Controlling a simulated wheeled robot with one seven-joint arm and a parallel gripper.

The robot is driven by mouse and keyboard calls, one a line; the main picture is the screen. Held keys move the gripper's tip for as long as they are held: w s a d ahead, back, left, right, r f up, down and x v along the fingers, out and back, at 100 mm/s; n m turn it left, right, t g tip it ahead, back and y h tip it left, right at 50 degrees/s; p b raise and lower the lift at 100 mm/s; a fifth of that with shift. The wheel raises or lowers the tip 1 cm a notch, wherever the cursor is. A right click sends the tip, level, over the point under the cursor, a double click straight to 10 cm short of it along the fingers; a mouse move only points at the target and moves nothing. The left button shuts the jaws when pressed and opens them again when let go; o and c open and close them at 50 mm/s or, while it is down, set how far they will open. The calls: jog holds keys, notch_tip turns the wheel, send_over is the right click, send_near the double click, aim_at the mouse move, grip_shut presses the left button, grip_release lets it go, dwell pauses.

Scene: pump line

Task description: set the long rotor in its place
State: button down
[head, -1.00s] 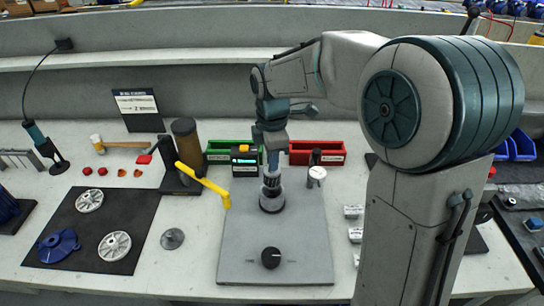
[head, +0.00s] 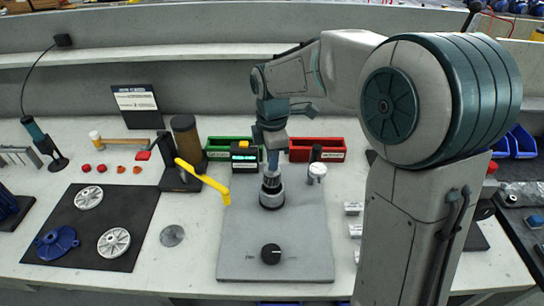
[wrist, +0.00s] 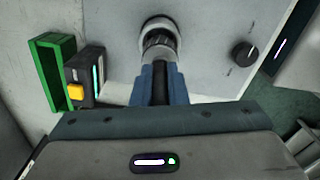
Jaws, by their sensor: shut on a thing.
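My gripper (head: 271,168) points down over the grey base plate (head: 235,255), its fingers shut on the upper part of the long rotor (head: 271,182). The rotor is dark grey and stands about upright. Its lower end goes into the round grey metal socket (head: 271,201) on the plate; how deep it sits I cannot tell. In the wrist view, the blue fingers (wrist: 160,80) hold the rotor (wrist: 158,40), and the socket's pale ring (wrist: 157,22) surrounds its far end. The socket's inside is hidden.
A yellow-handled lever (head: 203,182) stands left of the socket, and a dark post with a white gauge (head: 317,171) stands right. A black knob (head: 270,254) sits in front. Green (head: 222,152) and red (head: 318,149) bins stand behind. A black mat (head: 135,205) with wheels lies left.

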jog(key=shift+f+b, duration=0.3)
jog(key=shift+f, duration=0.1)
jog(key=shift+f+b, duration=0.45)
jog(key=shift+f, duration=0.4)
jog(key=c, duration=1.1)
grip_release()
notch_tip(320, 180, up, 5)
jog(key=p, duration=0.4)
